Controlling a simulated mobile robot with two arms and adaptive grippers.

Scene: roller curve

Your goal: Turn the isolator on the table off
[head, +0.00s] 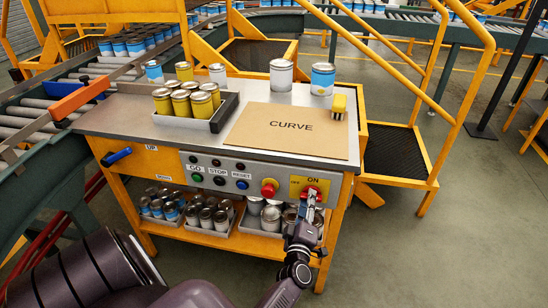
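The isolator (298,184) is a yellow plate with a red knob at the right end of the table's grey front panel. The word ON is readable above the knob. My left gripper (311,197) reaches up from below, with its fingertips right at the red knob. They cover the lower part of the knob and plate. The fingers are too small to tell whether they grip the knob, touch it or stand just in front of it. My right gripper is not in view.
A red mushroom button (269,187) sits just left of the isolator, with GO, STOP and RESET buttons (219,180) further left. Cans and a CURVE board (285,146) are on the tabletop. Bins of cans (260,222) fill the shelf below.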

